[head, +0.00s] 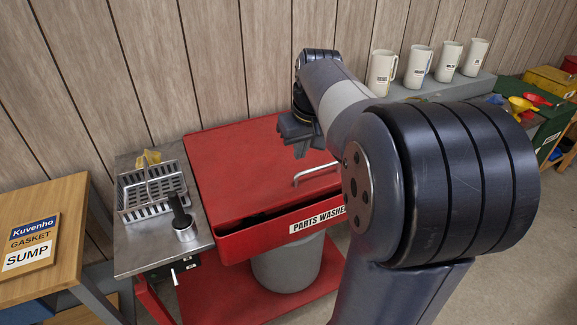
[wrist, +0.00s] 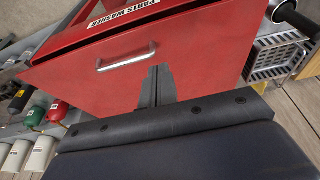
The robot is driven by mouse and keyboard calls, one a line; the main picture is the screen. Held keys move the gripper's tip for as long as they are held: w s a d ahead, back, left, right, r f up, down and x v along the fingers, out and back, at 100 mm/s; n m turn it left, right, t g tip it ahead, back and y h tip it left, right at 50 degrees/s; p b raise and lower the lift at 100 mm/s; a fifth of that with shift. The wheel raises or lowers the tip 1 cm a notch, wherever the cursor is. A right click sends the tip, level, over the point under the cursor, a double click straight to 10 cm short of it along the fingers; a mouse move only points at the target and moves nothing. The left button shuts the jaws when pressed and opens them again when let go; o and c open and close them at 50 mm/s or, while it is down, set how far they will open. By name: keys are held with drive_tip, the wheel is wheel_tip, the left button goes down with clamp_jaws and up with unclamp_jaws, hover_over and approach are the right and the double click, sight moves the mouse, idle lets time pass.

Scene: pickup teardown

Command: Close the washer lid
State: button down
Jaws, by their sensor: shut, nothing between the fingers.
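The red washer lid (head: 235,165) lies over the parts washer, nearly flat. A dark gap shows along its front edge, above the red washer body (head: 235,246), so the lid may not be fully down. The silver lid handle (head: 316,171) is near the lid's front right; it also shows in the wrist view (wrist: 126,60). My gripper (head: 300,150) is shut and empty over the right rear of the lid. In the wrist view my gripper's fingertips (wrist: 158,76) are over the lid beside the handle; contact cannot be told. My arm hides the washer's right side.
A wire basket (head: 150,190) and a black-handled brush (head: 181,215) are on the metal side shelf left of the washer. Several white jugs (head: 382,72) stand on a grey ledge at the back right. A wooden table (head: 70,195) is at far left.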

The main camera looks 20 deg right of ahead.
drive_tip(key=p, duration=0.1)
hover_over(295, 194)
drive_tip(key=f, duration=0.8)
drive_tip(key=s+f, duration=0.1)
drive_tip(key=f, duration=0.3)
drive_tip(key=shift+f, duration=0.85)
